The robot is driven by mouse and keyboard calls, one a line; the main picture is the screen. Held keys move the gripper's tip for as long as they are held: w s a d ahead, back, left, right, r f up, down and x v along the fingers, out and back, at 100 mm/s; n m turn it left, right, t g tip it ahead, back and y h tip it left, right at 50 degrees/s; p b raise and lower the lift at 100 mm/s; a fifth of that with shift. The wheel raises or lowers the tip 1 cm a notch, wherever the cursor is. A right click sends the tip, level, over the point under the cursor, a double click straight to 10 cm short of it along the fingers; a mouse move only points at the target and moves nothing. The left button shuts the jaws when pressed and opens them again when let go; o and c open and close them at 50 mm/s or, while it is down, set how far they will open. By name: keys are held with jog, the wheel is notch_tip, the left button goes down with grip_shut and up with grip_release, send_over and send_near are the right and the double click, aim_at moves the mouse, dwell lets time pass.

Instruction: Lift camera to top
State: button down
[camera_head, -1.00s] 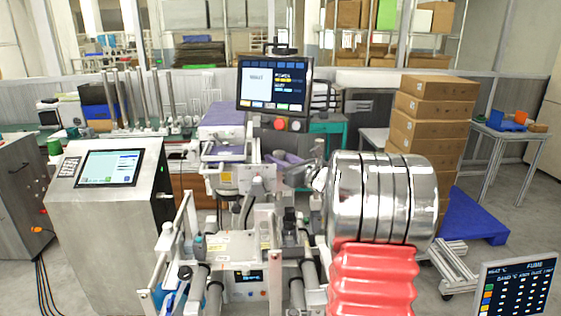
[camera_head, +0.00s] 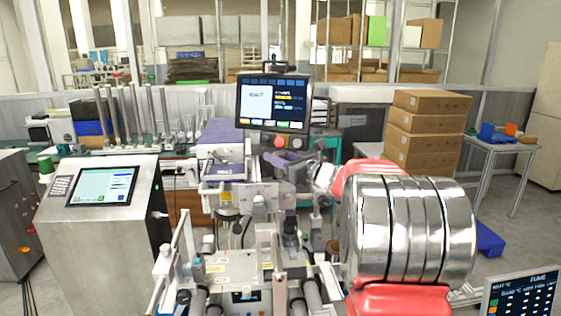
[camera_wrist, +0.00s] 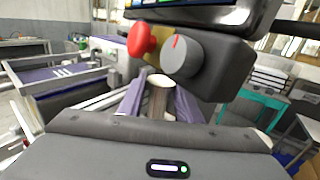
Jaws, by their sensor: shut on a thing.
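My gripper (camera_wrist: 158,88) shows in the wrist view as two purple-grey fingers. They are closed on a short brownish cylinder with a pale top (camera_wrist: 157,100), just below the control panel. Whether this cylinder belongs to the camera, I cannot tell. In the head view my gripper (camera_head: 285,160) is below the monitor (camera_head: 273,102), at the machine's upper part, partly hidden by my wrist. What it holds is too small to make out there. No part is clearly recognizable as the camera.
A red button (camera_wrist: 141,40) and a grey knob (camera_wrist: 181,55) are close above my fingers. A steel console (camera_head: 105,220) stands left. Stacked cardboard boxes (camera_head: 425,125) and a side table (camera_head: 500,141) are at the right.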

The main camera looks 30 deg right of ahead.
jog(key=shift+r, duration=0.7)
jog(key=c, duration=1.6)
grip_release()
jog(key=shift+s, duration=0.1)
jog(key=shift+o, duration=0.3)
jog(key=shift+f, duration=0.25)
jog(key=s+d, duration=0.2)
jog(key=s, duration=1.1)
jog(key=shift+s, duration=0.3)
jog(key=shift+d+f, duration=0.1)
